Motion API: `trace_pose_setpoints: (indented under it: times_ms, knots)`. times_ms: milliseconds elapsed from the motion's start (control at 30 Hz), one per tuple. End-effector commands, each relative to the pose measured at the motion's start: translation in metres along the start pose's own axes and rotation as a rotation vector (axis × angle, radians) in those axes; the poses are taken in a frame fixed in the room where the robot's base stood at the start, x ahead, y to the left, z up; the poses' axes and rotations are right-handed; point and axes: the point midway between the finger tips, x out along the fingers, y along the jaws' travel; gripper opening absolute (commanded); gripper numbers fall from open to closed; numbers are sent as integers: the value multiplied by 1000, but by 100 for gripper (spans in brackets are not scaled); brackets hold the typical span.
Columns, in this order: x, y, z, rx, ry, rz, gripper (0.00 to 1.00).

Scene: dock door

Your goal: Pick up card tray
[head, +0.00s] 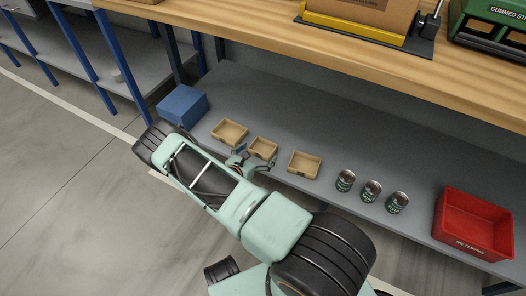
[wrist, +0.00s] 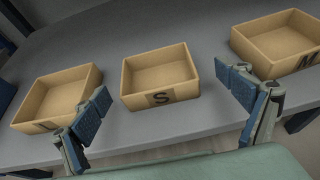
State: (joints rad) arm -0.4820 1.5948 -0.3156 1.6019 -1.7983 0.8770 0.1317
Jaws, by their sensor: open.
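Several small tan card trays sit in a row on the grey lower shelf. The middle card tray (head: 263,148) is marked "S" and shows in the middle of the wrist view (wrist: 160,78). The left card tray (head: 230,131) also shows in the wrist view (wrist: 57,97), its letter partly hidden by a finger. The right card tray (head: 304,165) is marked "M" in the wrist view (wrist: 280,42). All look empty. My gripper (wrist: 170,108) is open and empty, its fingers apart in front of the middle tray, one toward each side. In the head view, it (head: 250,161) is close beside that tray.
A blue box (head: 182,105) stands left of the trays. Several cans (head: 371,191) and a red "RETURNS" bin (head: 472,224) stand to the right. The wooden bench top (head: 330,45) overhangs the shelf (head: 300,118); a blue leg (head: 90,55) stands at left. The shelf behind the trays is clear.

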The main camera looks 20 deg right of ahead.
Motion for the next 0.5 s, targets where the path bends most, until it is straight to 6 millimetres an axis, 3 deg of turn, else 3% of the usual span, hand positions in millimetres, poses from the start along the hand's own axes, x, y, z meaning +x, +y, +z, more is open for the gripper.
trace_pose_setpoints:
  times_ms: [300, 500]
  knots:
    - [45, 4, 1, 3, -1, -2, 93]
    - [47, 5, 3, 0, -1, -1, 93]
